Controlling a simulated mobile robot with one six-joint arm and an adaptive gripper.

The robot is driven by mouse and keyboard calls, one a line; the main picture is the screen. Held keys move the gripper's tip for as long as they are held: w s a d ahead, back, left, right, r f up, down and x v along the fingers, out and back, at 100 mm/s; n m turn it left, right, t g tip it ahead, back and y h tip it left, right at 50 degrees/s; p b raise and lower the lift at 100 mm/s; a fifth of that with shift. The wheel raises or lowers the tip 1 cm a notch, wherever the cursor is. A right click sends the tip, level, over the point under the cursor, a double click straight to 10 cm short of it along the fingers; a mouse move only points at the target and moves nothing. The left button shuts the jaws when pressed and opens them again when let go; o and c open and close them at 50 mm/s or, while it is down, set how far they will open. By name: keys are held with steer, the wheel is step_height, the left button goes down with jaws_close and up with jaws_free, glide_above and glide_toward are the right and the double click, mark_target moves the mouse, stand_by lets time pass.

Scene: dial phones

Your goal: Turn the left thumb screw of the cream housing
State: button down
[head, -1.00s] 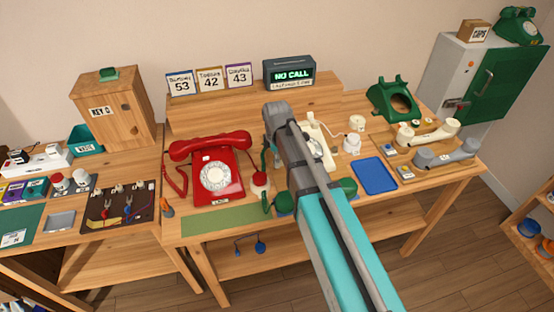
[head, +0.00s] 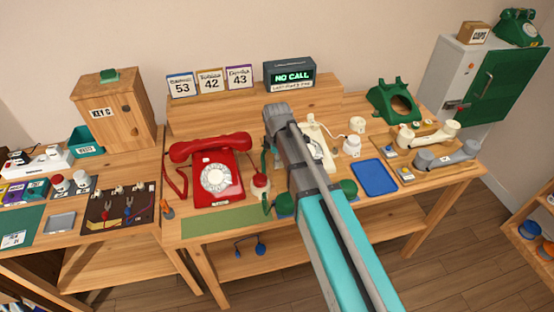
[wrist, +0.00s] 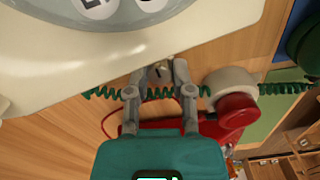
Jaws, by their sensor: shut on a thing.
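The cream housing (wrist: 60,62) fills the top left of the wrist view, with part of a pale dial above it. In the head view the cream housing (head: 326,150) shows only partly, behind my arm. My gripper (wrist: 161,70) is at the housing's lower edge in the wrist view. Its two grey fingers are shut on a small metallic thumb screw (wrist: 160,74), which is mostly hidden between the fingertips. In the head view my arm hides the gripper and the screw.
A green coiled cord (wrist: 100,92) runs behind the fingers.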

steer(key=m, duration=0.8)
steer(key=shift+m, duration=0.3)
stand_by(0.3)
steer(key=shift+c, duration=2.4)
jaws_free()
steer(key=shift+c, duration=0.4)
step_height(320, 180, up, 5)
steer(key=p, duration=0.5)
steer(key=shift+r, duration=0.1)
